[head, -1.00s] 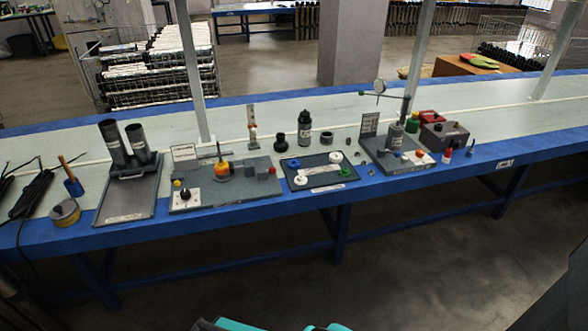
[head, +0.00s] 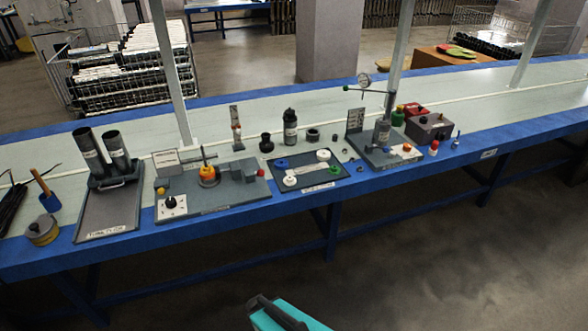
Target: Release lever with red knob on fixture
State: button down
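The grey fixture (head: 225,201) stands on the near side of the long bench, left of centre in the head view. A small red knob (head: 261,173) shows at its right end, and the lever under it is too small to make out. An orange-yellow round part (head: 208,174) sits in the middle of the fixture with a thin bar above it. A yellow knob and a black dial on a white plate are at its left end. Only a teal and dark piece of my arm shows at the bottom edge, well short of the bench. My gripper cannot be made out.
A grey tray with two dark tubes (head: 117,151) stands left of the fixture. A dark plate with coloured clamps (head: 308,172) is to its right, then a gauge stand (head: 363,80) and a grey box (head: 428,128). The floor before the bench is clear.

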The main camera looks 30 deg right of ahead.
aim_at(260, 173)
jog(key=z, duration=0.6)
jog(key=k, duration=0.95)
jog(key=u, duration=0.05)
jog(key=i, duration=0.8)
